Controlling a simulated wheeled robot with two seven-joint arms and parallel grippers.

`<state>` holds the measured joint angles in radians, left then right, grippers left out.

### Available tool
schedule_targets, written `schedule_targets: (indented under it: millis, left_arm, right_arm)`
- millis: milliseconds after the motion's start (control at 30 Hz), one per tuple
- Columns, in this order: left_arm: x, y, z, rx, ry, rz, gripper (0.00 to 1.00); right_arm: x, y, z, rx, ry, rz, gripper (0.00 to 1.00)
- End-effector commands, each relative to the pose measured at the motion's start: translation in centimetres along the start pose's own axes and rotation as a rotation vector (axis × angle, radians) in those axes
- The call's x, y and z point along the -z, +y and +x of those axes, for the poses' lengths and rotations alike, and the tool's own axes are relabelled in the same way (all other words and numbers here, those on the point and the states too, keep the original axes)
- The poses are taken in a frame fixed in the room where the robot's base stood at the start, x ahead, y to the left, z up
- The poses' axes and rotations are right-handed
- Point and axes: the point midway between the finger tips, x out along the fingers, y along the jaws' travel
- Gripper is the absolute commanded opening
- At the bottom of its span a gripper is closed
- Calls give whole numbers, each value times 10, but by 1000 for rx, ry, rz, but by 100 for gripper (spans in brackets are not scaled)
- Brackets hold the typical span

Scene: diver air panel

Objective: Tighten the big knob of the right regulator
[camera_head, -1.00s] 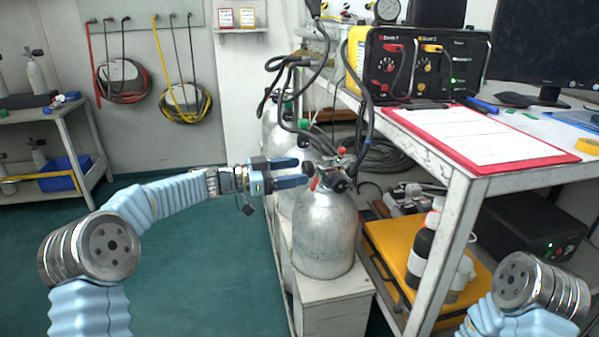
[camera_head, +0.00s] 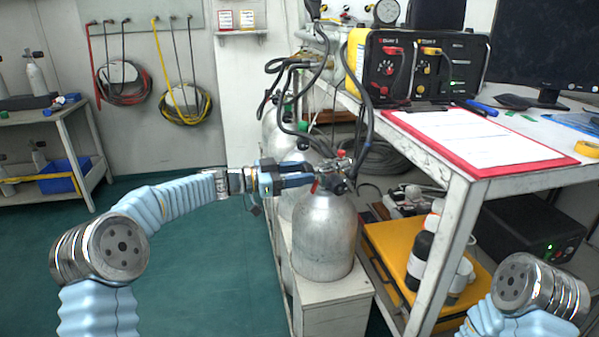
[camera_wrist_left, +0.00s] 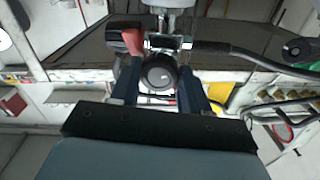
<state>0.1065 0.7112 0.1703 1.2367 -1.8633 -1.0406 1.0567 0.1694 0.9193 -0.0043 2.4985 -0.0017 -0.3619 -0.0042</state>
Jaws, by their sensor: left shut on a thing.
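The right regulator (camera_head: 342,165) is a metal fitting with black hoses on top of the silver cylinder (camera_head: 325,240) in the front. In the left wrist view its big knob (camera_wrist_left: 158,74), round and black, sits between the two dark fingers. My left gripper (camera_head: 308,173) reaches in level from the left and is shut on this knob. In the head view the fingers largely hide the knob. A red part (camera_wrist_left: 132,40) of the regulator shows beside the finger on the left in the wrist view. My right gripper is out of view.
A second cylinder (camera_head: 285,203) stands just behind the front one. Black hoses (camera_head: 365,95) loop above the regulator to the workbench. The bench, with a red clipboard (camera_head: 475,137) and a yellow-edged air panel (camera_head: 420,65), closes off the right. Green floor to the left is clear.

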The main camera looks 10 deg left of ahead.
Motion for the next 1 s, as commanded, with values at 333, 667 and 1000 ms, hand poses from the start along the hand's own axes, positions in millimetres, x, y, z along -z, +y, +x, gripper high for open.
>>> schedule_targets:
  millis: [333, 667, 1000]
  left_arm:
    - [0, 0, 0, -3, -25, 258, 15]
    - [-1, 0, 0, -4, -26, 262, 55]
    - [0, 0, 0, -3, -25, 262, 70]
  right_arm:
    - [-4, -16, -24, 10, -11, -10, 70]
    - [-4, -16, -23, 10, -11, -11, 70]
    - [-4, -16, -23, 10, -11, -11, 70]
